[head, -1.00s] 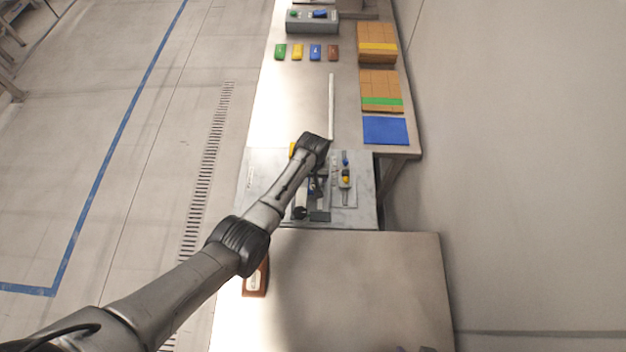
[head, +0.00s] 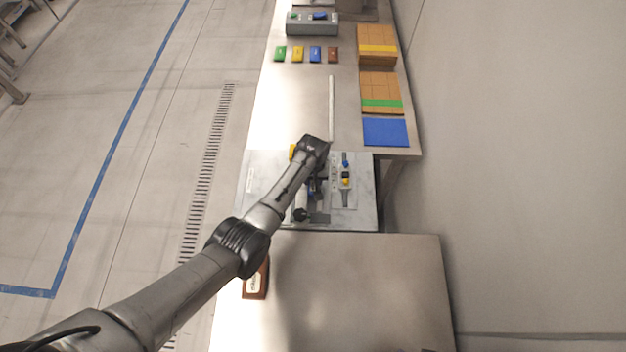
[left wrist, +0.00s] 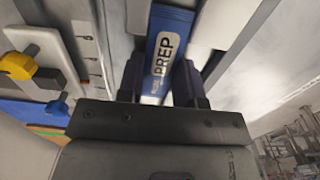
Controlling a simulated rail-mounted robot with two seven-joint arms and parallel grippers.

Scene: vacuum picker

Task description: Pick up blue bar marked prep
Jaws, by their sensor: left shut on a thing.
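The blue bar with the white PREP label (left wrist: 165,60) shows upright in the middle of the left wrist view. My left gripper (left wrist: 160,82) is shut on it, with one dark finger on each side. In the head view my left gripper (head: 314,188) is over the grey bench plate (head: 262,208), partly covered by my own wrist. The bar is too small and covered there to make out clearly. My right gripper does not show clearly in either view.
A control panel with blue and yellow knobs (head: 345,175) is close right of the gripper. Green, yellow, blue and brown blocks (head: 298,54) lie farther back. Stacked boxes (head: 380,90) and a blue mat (head: 385,132) are at the right. The near table (head: 370,285) is mostly clear.

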